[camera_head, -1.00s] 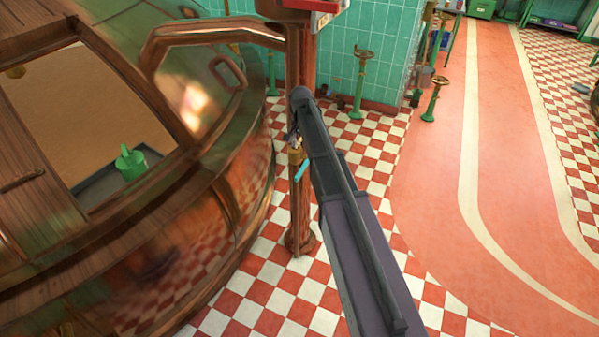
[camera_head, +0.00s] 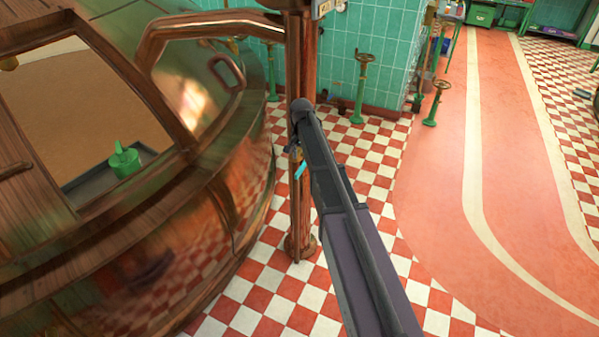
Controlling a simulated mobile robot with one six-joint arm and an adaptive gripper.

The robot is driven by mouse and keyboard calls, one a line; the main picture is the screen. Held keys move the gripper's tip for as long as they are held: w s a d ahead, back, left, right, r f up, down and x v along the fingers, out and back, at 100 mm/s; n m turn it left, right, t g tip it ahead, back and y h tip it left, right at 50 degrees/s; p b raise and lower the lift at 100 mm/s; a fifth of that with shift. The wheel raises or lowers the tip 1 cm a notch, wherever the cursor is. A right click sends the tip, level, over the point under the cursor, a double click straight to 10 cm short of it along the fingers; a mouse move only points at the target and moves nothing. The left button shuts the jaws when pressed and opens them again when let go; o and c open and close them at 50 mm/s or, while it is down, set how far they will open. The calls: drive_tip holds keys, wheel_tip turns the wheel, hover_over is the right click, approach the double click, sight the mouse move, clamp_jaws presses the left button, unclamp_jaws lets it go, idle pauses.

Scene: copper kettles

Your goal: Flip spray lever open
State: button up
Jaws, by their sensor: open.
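A small cyan lever (camera_head: 300,171) sticks out at the front of a vertical copper pipe (camera_head: 300,215). I take it to be the spray lever. My arm reaches up from the bottom right to the pipe. My gripper (camera_head: 292,149) is at the arm's far end, just above and left of the cyan lever. It is small, dark and partly hidden by the arm, and I cannot tell whether it touches the lever or the pipe.
A large copper kettle (camera_head: 190,235) with an open hatch fills the left side. A green container (camera_head: 125,161) stands inside the hatch. Green valve stands (camera_head: 359,90) rise near the tiled wall. The red floor path (camera_head: 430,190) to the right is clear.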

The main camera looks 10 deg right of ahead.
sight(301, 166)
drive_tip(key=shift+f+b, duration=2.35)
drive_tip(key=shift+f, duration=0.35)
clamp_jaws()
drive_tip(key=shift+a, duration=0.3)
drive_tip(key=shift+d, duration=0.2)
drive_tip(key=shift+a+r, duration=0.1)
drive_tip(key=shift+a, duration=0.05)
